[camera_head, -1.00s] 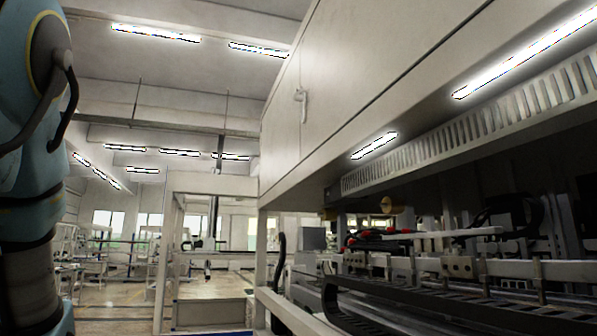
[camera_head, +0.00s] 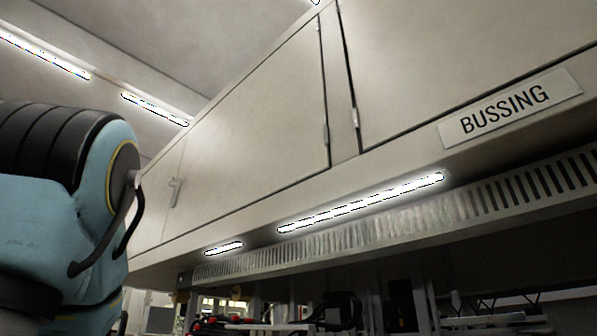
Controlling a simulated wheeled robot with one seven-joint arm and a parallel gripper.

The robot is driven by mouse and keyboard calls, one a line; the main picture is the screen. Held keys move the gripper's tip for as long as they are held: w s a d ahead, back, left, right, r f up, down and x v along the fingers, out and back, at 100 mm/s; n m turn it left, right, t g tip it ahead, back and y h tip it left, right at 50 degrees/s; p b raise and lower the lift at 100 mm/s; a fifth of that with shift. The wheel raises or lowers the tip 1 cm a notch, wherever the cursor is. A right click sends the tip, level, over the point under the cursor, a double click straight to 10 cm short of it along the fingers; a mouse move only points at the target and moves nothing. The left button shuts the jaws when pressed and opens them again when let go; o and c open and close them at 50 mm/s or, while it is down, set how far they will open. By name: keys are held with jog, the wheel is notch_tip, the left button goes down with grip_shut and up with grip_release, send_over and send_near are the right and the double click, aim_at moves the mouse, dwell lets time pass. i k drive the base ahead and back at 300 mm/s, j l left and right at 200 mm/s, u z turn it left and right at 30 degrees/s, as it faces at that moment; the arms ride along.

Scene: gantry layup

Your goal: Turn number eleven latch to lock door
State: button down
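Beige overhead cabinet doors run along the machine. A closed door (camera_head: 255,125) fills the middle of the head view, with hinges on its right side. A small latch handle (camera_head: 175,191) sits near the seam to the left of that door and looks about upright. I cannot read any number eleven on it. My arm shows at the left edge, left of the latch and nearer to me. My gripper is not in view.
A plate reading BUSSING (camera_head: 510,108) is on the cabinet's lower edge at right. A lit lamp (camera_head: 360,203) and a slotted vent strip (camera_head: 500,194) run beneath the cabinet. Machine parts and cables fill the bay below. Open air lies before the cabinet face.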

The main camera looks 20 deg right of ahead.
aim_at(172, 182)
jog(key=k+j+z, duration=0.15)
jog(key=j+z, duration=0.25)
jog(key=k+j+z, duration=0.15)
jog(key=z, duration=0.2)
jog(key=k+j+z, duration=0.25)
jog(key=z, duration=0.15)
jog(key=k+j, duration=0.15)
jog(key=j, duration=0.15)
jog(key=i+j+u, duration=0.1)
jog(key=i+j, duration=0.3)
jog(key=i, duration=0.15)
jog(key=i+j+u, duration=0.1)
jog(key=i+j, duration=0.3)
jog(key=i, duration=0.1)
